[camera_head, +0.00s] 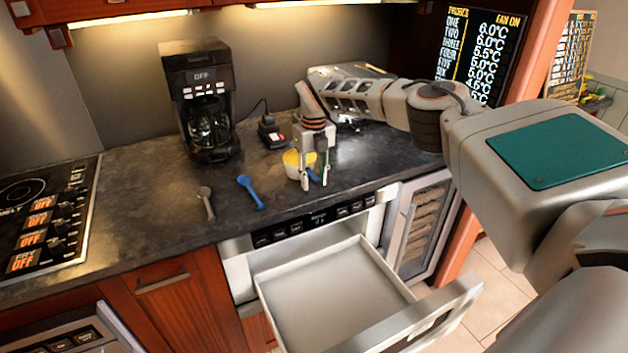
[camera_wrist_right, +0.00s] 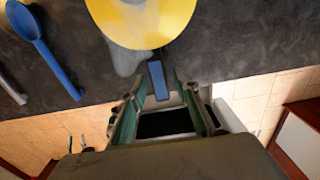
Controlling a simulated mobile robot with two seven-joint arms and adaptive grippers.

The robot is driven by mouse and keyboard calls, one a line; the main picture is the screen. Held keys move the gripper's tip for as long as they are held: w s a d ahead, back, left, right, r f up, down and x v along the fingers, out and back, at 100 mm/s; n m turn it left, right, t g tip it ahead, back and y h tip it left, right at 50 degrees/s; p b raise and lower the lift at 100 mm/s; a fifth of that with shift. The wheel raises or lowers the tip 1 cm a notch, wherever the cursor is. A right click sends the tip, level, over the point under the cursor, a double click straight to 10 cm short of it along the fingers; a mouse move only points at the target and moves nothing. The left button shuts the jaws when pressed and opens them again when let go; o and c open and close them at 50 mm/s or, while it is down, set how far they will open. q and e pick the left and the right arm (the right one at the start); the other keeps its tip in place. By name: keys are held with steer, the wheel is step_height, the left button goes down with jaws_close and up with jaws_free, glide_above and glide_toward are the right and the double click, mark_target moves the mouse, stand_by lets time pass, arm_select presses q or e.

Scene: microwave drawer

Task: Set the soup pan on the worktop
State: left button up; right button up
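The soup pan (camera_head: 291,168) is light-coloured with yellow soup inside and a short blue handle. In the head view it stands on the dark worktop (camera_head: 150,198), near the front edge above the drawer. The right wrist view shows the yellow soup (camera_wrist_right: 143,18) and the blue handle (camera_wrist_right: 158,80) pointing toward my gripper. My right gripper (camera_head: 315,182) points down at the pan. Its two fingers stand apart on either side of the handle, with a small gap visible on both sides. The gripper hides part of the pan in the head view. My left gripper is not in view.
The microwave drawer (camera_head: 410,318) is pulled out and empty below the worktop. A grey spoon (camera_head: 206,202) and a blue spoon (camera_head: 250,192) lie left of the pan. A coffee maker (camera_head: 203,110) and a small dark device (camera_head: 271,133) stand behind. A cooktop (camera_head: 45,215) is at left.

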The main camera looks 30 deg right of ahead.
step_height(320, 180, up, 12)
steer(key=b, duration=0.1)
steer(key=shift+f, duration=0.2)
steer(key=shift+s+f, duration=0.1)
steer(key=shift+s, duration=0.05)
stand_by(0.4)
